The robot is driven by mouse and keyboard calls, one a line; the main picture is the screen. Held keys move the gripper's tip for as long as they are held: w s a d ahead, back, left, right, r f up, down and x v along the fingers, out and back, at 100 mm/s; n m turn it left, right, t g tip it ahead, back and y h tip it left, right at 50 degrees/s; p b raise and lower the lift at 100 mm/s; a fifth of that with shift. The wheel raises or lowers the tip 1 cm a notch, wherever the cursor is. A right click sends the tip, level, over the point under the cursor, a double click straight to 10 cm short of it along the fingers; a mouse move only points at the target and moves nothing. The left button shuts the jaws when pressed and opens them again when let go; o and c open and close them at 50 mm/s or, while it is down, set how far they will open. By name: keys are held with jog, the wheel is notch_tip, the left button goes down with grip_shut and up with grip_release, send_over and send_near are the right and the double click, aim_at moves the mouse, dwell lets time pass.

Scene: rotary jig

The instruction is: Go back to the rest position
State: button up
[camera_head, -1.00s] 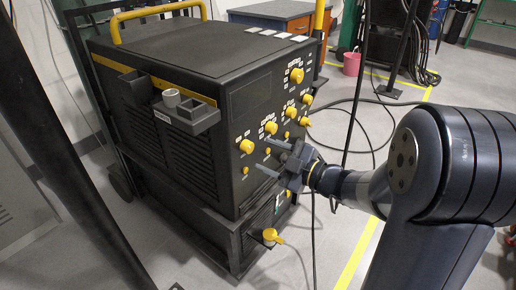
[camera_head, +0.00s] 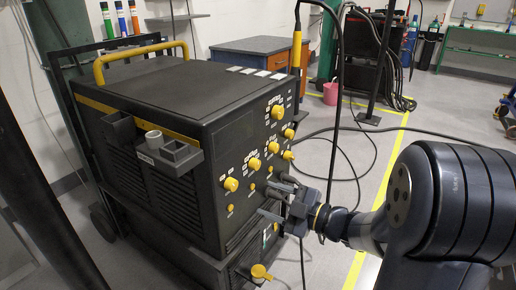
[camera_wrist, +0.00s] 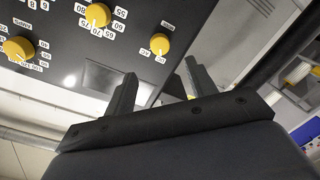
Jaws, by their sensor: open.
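My gripper (camera_head: 274,201) is open and empty in front of the lower part of the black machine's control panel. In the wrist view its two dark fingers (camera_wrist: 158,88) stand apart with nothing between them. The black machine (camera_head: 180,90) has several yellow knobs, one of them a large knob (camera_head: 277,112) at the upper right of the panel. I cannot tell in the head view whether a fingertip touches the panel.
A yellow handle (camera_head: 140,58) arches over the machine's top. Small black bins (camera_head: 170,155) with a white cup hang on its left side. A yellow lever (camera_head: 262,273) sticks out low on the front. The floor at right carries yellow lines.

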aim_at(235, 186)
jog(key=b+x, duration=0.2)
jog(key=x, duration=0.8)
jog(key=shift+w, duration=0.1)
